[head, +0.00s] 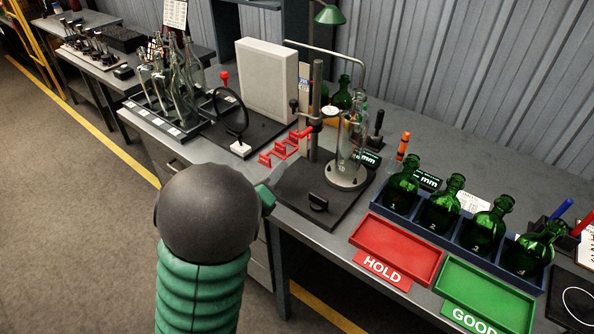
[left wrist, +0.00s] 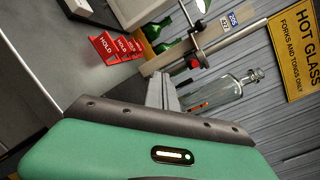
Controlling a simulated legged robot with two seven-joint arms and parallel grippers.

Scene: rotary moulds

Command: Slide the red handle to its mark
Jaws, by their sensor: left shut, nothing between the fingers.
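A red handle (head: 305,131) juts from the dark upright post (head: 315,105) of a measuring stand at mid bench. It shows small and red beside the post in the left wrist view (left wrist: 192,63). Its mark cannot be made out. My left gripper shows in the left wrist view (left wrist: 163,80), its fingers shut and empty, pointing toward the stand and apart from the handle. In the head view only a green part of that hand shows past my dark arm joint, left of the stand; the fingers are hidden. My right gripper is not in view.
A clear bottle (head: 350,150) stands on the stand's round plate. Red HOLD signs (head: 279,150) stand left of it. A red tray (head: 395,247), a green tray (head: 484,294) and a rack of green bottles (head: 440,215) lie to the right. A yellow HOT GLASS sign (left wrist: 298,50) hangs behind.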

